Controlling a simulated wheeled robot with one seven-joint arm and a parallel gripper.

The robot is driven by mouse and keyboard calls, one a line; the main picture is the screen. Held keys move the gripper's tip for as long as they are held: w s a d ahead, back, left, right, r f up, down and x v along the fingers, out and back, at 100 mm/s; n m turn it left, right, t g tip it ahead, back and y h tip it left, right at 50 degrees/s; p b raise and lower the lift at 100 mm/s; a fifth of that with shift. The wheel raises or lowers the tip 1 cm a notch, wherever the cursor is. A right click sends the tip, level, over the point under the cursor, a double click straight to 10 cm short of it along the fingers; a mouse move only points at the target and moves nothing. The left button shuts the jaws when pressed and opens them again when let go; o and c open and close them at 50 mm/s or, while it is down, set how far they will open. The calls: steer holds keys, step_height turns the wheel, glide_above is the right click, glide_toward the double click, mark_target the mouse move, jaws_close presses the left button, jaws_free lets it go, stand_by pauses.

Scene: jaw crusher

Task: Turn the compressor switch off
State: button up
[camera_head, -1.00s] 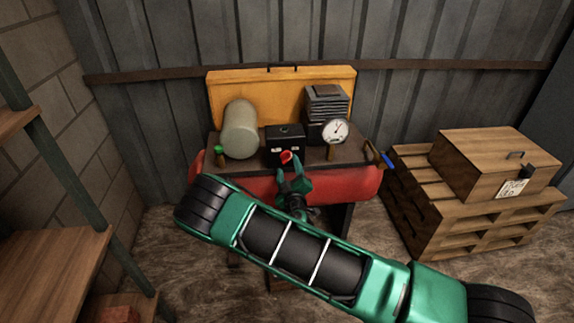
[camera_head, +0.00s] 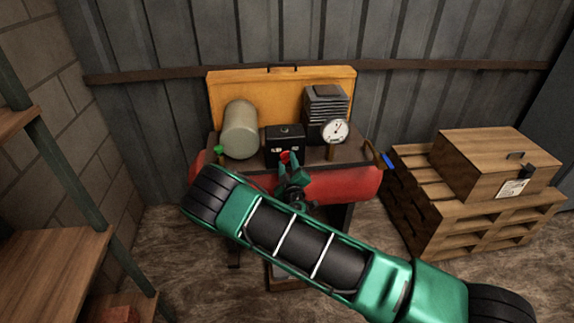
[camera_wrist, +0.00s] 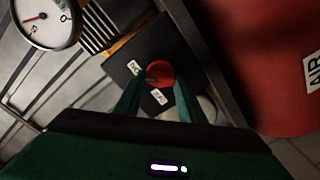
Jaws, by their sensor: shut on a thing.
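The compressor has a red tank (camera_head: 355,186) with a dark top plate. A black switch box (camera_head: 285,136) stands on that plate, with a red knob (camera_head: 285,157) on its front. In the wrist view the red knob (camera_wrist: 160,72) sits between my two green fingertips, and small white labels show on the black box (camera_wrist: 130,68). My gripper (camera_head: 289,163) is shut on the knob, and it also shows in the wrist view (camera_wrist: 159,84). The knob's sides are partly hidden by the fingers, so its exact setting is hard to read.
A round gauge (camera_head: 335,131), a finned block (camera_head: 325,108) and a grey cylinder (camera_head: 240,131) stand around the switch box. A yellow panel (camera_head: 225,86) is behind. A blue-handled lever (camera_head: 387,160) is at right, near a wooden crate (camera_head: 470,170) on pallets.

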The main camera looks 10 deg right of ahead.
steer(key=shift+f, duration=0.1)
steer(key=n, duration=0.4)
steer(key=shift+s+a+f+n, duration=0.1)
steer(key=shift+a+n, duration=0.05)
steer(key=shift+n, duration=0.25)
steer(key=n, duration=0.4)
steer(key=shift+f+n, duration=0.1)
steer(key=shift+n, duration=0.2)
steer(key=n, duration=0.4)
steer(key=shift+f+n, duration=0.1)
steer(key=shift+n, duration=0.2)
steer(key=shift+f+n, duration=0.1)
steer(key=shift+n, duration=1.8)
steer(key=o, duration=1)
steer(key=shift+o, duration=0.2)
